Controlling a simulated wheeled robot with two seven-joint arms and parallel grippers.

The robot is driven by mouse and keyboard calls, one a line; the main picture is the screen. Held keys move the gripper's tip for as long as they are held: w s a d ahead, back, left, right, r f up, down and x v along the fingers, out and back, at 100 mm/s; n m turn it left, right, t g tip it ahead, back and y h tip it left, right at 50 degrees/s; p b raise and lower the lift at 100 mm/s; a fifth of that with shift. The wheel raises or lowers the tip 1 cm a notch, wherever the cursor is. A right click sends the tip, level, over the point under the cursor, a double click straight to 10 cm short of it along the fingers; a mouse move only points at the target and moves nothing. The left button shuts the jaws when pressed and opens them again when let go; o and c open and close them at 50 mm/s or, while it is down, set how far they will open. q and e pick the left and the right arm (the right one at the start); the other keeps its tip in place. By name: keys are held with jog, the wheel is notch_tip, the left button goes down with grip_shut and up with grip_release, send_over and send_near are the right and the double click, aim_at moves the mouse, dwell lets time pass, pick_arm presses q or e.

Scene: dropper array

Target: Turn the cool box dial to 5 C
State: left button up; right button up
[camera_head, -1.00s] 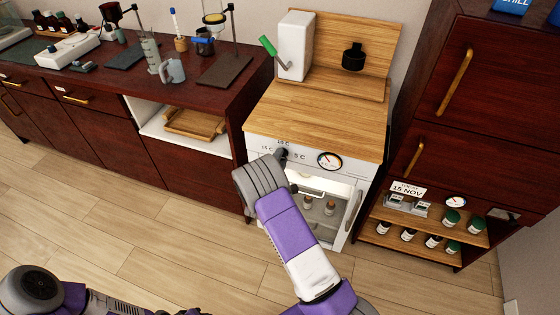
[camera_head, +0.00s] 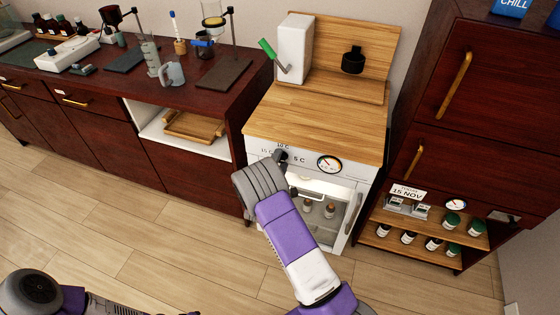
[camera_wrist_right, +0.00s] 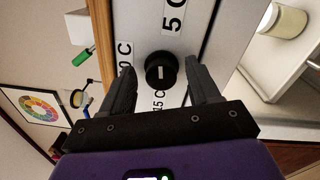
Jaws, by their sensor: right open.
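The cool box (camera_head: 353,182) is a white cabinet with a wooden top, a lit glass-fronted compartment and labels 15 C, 10 C and 5 C (camera_head: 299,159) on its front panel. Its black round dial (camera_wrist_right: 161,70) shows in the right wrist view with a short white mark on its face. My right gripper (camera_wrist_right: 163,72) is open, with one finger on each side of the dial and visible gaps between them. In the head view my right gripper (camera_head: 284,160) is at the panel and partly hides the dial. My left gripper is not in view.
A round gauge (camera_head: 329,163) sits right of the dial, above the door handle (camera_head: 352,211). A dark red cabinet with a bottle shelf (camera_head: 425,225) stands to the right. A lab counter (camera_head: 110,80) runs left. The wooden floor in front is clear.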

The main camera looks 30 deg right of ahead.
jog(key=p+v, duration=0.1)
jog(key=v, duration=0.6)
dwell(0.3)
